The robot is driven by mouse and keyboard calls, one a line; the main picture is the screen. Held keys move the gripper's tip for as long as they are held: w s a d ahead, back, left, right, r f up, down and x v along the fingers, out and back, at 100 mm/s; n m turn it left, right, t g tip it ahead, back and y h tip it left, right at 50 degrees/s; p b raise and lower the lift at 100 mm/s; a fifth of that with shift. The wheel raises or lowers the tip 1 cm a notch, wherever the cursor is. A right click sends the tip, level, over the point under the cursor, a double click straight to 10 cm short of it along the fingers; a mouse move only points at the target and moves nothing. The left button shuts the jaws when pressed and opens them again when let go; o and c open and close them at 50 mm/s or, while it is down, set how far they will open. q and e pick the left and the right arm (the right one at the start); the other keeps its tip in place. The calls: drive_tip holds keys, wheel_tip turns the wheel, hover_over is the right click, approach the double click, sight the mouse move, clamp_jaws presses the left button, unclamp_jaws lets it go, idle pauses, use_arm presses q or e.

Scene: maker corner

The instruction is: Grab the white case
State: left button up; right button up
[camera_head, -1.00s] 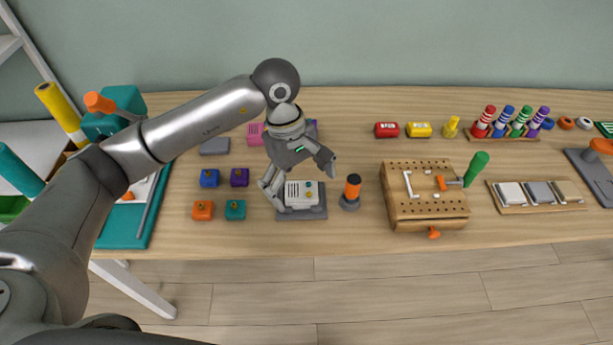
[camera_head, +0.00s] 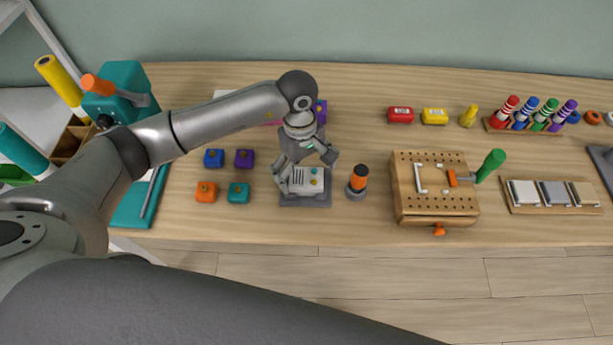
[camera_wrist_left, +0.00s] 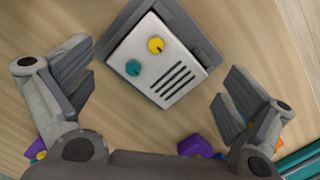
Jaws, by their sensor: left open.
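The white case (camera_head: 306,181) sits on a grey base (camera_head: 304,201) on the workbench, below my left gripper (camera_head: 307,167) in the head view. In the left wrist view the white case (camera_wrist_left: 157,62) shows a yellow knob, a teal knob and dark slots, and it lies tilted in its grey tray (camera_wrist_left: 196,32). My left gripper (camera_wrist_left: 160,92) is open, its fingers on either side of the case and apart from it, with nothing between them touching. My right gripper is not in view.
An orange and black cylinder (camera_head: 358,182) stands just right of the case. Small orange (camera_head: 206,192), teal (camera_head: 238,193), blue (camera_head: 213,158) and purple (camera_head: 244,158) blocks lie to its left. A wooden peg block (camera_head: 432,206) stands further right. Bare wood lies in front.

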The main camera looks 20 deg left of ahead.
use_arm(q)
drive_tip(key=shift+s+f, duration=0.15)
drive_tip(key=shift+f, duration=0.9)
drive_tip(key=c, duration=1)
drive_tip(key=shift+d, duration=0.1)
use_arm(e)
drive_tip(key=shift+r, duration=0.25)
use_arm(q)
drive_tip(key=shift+r, duration=0.15)
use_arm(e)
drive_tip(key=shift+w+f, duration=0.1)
